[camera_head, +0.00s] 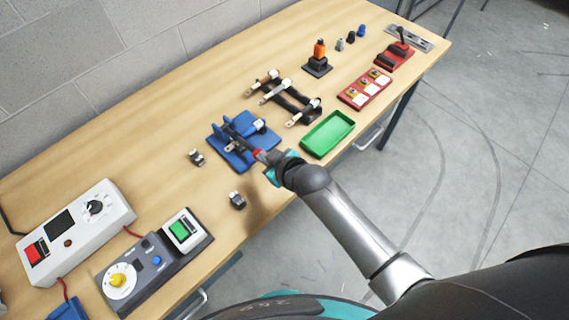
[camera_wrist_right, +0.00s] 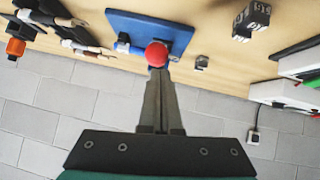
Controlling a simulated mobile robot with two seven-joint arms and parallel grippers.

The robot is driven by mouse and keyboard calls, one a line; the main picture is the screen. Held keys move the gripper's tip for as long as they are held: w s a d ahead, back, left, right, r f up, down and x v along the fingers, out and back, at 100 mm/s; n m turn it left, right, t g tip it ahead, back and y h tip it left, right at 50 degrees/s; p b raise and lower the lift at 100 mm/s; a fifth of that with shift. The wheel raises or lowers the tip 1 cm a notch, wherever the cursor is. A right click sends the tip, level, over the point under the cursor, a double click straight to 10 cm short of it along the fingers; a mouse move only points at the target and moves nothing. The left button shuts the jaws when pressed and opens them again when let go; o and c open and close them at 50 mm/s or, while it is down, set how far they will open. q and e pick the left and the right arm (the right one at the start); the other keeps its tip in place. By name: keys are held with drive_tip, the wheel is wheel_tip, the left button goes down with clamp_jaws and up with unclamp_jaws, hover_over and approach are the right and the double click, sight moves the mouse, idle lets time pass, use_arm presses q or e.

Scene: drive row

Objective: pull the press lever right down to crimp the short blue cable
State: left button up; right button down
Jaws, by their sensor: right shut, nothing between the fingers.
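The press (camera_head: 236,158) is a blue plate with a dark lever (camera_head: 240,138), near the middle of the bench. The lever points toward the bench's front edge and ends in a red knob (camera_head: 259,154); how far down it is, I cannot tell. A blue piece with a pale end (camera_head: 256,125), perhaps the short blue cable, lies on the press. My right gripper (camera_head: 265,158) is shut and empty, its tips at the red knob, which also shows in the wrist view (camera_wrist_right: 157,54). Whether they touch it is unclear. My left gripper is out of view.
A green tray (camera_head: 327,134) and a rack of dark cables (camera_head: 290,100) are right of the press. Small metal blocks (camera_head: 237,200) stand to its left and front. A white control box (camera_head: 75,232) and a grey panel (camera_head: 153,262) fill the left end.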

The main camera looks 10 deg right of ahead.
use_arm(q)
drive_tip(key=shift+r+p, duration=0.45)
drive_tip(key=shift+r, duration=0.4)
use_arm(e)
drive_tip(key=v, duration=1)
drive_tip(key=shift+s+d, duration=0.2)
drive_tip(key=shift+f, duration=0.2)
